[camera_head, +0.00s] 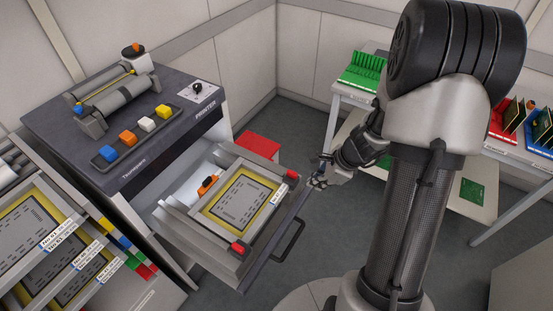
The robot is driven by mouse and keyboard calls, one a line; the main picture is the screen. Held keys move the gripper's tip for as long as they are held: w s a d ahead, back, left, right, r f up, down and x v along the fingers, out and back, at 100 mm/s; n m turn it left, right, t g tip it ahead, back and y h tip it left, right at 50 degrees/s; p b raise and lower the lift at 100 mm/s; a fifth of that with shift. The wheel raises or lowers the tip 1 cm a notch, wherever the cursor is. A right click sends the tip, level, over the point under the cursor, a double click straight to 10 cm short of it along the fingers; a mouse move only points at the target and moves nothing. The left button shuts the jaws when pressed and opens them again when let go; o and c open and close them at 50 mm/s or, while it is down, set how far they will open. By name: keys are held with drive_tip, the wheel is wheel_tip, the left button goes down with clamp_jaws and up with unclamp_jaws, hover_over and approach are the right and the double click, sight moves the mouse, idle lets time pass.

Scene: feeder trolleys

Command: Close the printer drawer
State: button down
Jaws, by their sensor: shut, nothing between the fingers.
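The printer (150,135) stands at the left, dark-topped. Its drawer (230,262) is pulled out toward the lower right. In the drawer lies a yellow-framed stencil (243,200) with red clips at its corners and an orange knob (207,184) beside it. A black handle (289,241) sticks out from the drawer's front panel. My gripper (316,182) is shut and empty, at the far right end of the drawer front. I cannot tell whether it touches the panel.
A rack of framed stencils (45,225) stands at the left, close to the drawer. A red box (258,146) is behind the drawer. The floor before the drawer is partly clear.

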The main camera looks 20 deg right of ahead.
sight(296, 204)
wheel_tip(296, 204, down, 6)
drive_tip(key=s+d+f+m, duration=0.1)
drive_tip(key=d+m, duration=0.2)
drive_tip(key=m, duration=0.1)
drive_tip(key=w+a+f+b, duration=0.1)
drive_tip(key=f, duration=0.2)
drive_tip(key=w+a+f+b, duration=0.2)
drive_tip(key=f, duration=0.1)
drive_tip(key=w+a+f+b, duration=0.1)
drive_tip(key=w+f, duration=0.1)
drive_tip(key=f, duration=0.1)
drive_tip(key=shift+a+b, duration=0.3)
drive_tip(key=shift+a, duration=0.05)
drive_tip(key=shift+w+a, duration=0.2)
drive_tip(key=shift+w, duration=0.15)
drive_tip(key=shift+a, duration=0.1)
